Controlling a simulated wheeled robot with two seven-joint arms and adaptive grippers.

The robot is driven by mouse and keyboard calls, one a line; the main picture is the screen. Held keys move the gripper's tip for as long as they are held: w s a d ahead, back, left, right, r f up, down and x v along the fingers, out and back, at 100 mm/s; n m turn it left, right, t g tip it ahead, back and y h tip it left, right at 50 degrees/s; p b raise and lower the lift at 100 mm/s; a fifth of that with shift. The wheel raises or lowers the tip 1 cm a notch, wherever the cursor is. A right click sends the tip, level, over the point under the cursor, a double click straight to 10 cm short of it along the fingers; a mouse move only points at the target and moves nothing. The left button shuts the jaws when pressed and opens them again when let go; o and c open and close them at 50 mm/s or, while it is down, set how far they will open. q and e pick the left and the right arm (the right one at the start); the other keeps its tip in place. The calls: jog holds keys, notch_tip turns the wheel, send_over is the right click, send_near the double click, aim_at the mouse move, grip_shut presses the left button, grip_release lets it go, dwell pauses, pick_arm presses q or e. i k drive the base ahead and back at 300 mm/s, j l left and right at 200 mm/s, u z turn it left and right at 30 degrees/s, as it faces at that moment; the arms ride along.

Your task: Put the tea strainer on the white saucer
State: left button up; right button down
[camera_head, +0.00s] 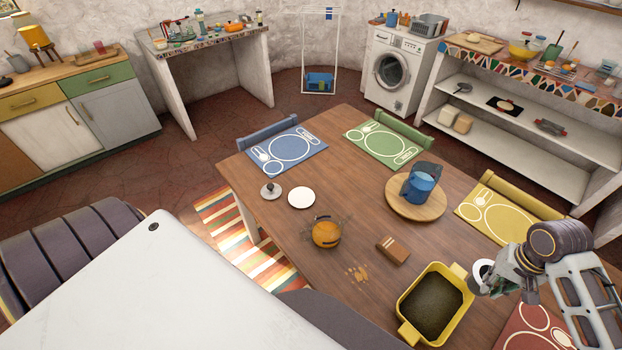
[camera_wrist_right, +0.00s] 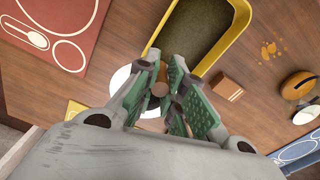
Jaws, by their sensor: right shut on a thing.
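My right gripper (camera_head: 500,280) is beside the yellow tray at the lower right. My left gripper is not in view.
The yellow tray (camera_head: 407,331) holds dark loose stuff. An orange teapot (camera_head: 326,234), brown block (camera_head: 393,250) and crumbs (camera_head: 358,273) lie between tray and saucer. The grey knobbed lid (camera_head: 270,191) is left of the saucer.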

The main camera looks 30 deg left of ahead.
aim_at(302, 196)
jog(key=k+j, duration=0.35)
jog(key=j, duration=0.25)
jog(key=i+j, duration=0.1)
jog(key=j, duration=0.6)
jog(key=i+j, duration=0.1)
jog(key=j, duration=0.55)
jog(key=i+j, duration=0.1)
jog(key=j, duration=0.6)
jog(key=i+j, duration=0.1)
jog(key=j, duration=0.6)
jog(key=i+j+z, duration=0.1)
jog(key=j, duration=0.55)
